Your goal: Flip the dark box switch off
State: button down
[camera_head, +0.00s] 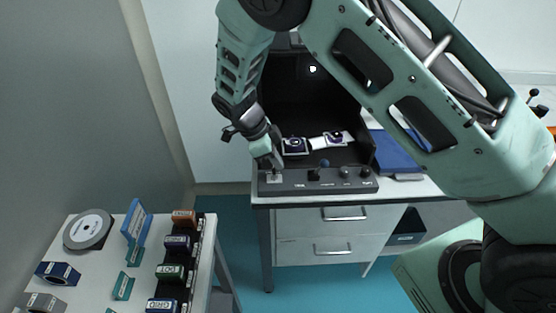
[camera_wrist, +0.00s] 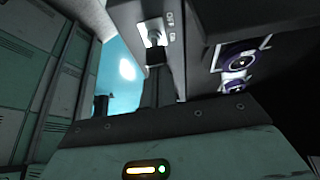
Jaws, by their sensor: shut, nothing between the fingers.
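The dark box (camera_head: 300,95) is a black open-fronted enclosure on the table, with a dark control strip (camera_head: 310,183) along its front. The switch (camera_head: 274,177) sits on a light plate at the strip's left end. In the wrist view the switch (camera_wrist: 154,38) shows as a pale lever on a light plate with small lettering that I cannot read fully. My gripper (camera_head: 272,164) is shut and empty, pointing down at the switch. In the wrist view its dark fingertips (camera_wrist: 156,68) are right by the lever; I cannot tell whether they touch it.
Two round purple-faced optics (camera_head: 293,144) (camera_head: 337,136) stand inside the box. Several knobs (camera_head: 345,172) line the strip right of the switch. A blue case (camera_head: 396,155) lies to the right. A side table (camera_head: 85,290) with labelled blocks stands at lower left.

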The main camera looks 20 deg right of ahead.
jog(key=shift+w+a+f+h, duration=0.1)
jog(key=shift+a+h, duration=0.25)
jog(key=shift+h, duration=0.15)
jog(key=shift+r+p, duration=0.45)
jog(key=shift+r, duration=0.45)
jog(key=shift+d, duration=0.1)
